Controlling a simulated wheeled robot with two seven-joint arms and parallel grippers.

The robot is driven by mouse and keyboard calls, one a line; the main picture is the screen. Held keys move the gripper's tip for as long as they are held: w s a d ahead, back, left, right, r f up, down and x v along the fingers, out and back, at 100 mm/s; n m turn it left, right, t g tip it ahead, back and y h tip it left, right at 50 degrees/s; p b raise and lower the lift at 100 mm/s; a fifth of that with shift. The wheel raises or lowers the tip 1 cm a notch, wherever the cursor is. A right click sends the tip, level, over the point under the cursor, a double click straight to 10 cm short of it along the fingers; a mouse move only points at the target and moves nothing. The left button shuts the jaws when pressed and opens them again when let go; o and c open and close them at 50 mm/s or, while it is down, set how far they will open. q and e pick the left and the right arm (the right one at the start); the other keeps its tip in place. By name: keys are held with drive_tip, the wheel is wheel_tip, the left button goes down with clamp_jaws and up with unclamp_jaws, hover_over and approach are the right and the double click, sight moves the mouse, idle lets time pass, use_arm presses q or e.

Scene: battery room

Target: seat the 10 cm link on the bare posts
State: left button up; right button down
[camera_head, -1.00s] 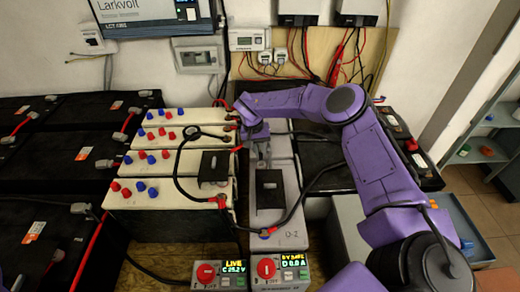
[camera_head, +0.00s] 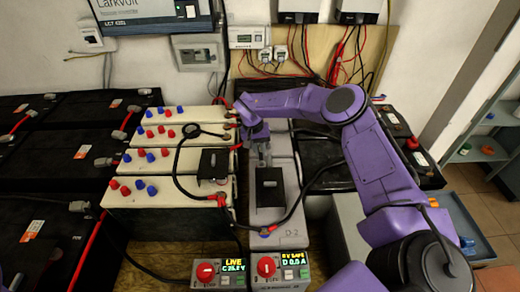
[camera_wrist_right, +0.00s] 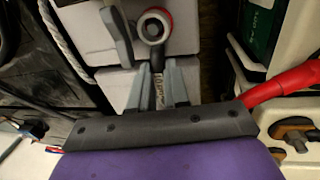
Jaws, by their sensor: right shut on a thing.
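My right gripper (camera_head: 263,157) reaches down over the far part of the grey battery row D (camera_head: 268,218). In the right wrist view its fingers (camera_wrist_right: 157,85) are shut on a narrow dark link (camera_wrist_right: 157,68) with a pale printed label, too small to read. A ring-shaped end (camera_wrist_right: 153,25) with a red and white rim lies just beyond the fingertips, over the pale battery top. I cannot tell whether it sits around a post or only above one. The link's other end and the bare posts are hidden by the gripper. My left gripper is not in view.
A black cover (camera_head: 270,187) stands on the grey row, another (camera_head: 214,164) on the cream batteries (camera_head: 165,200) beside it. Black cables loop over both rows. Two switch boxes (camera_head: 219,273) (camera_head: 279,270) stand in front; the left reads LIVE. Black batteries flank both sides.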

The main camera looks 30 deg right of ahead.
drive_tip(key=c, duration=0.6)
unclamp_jaws()
drive_tip(key=shift+r, duration=0.15)
drive_tip(key=shift+r+p, duration=3.1)
drive_tip(key=shift+r, duration=0.85)
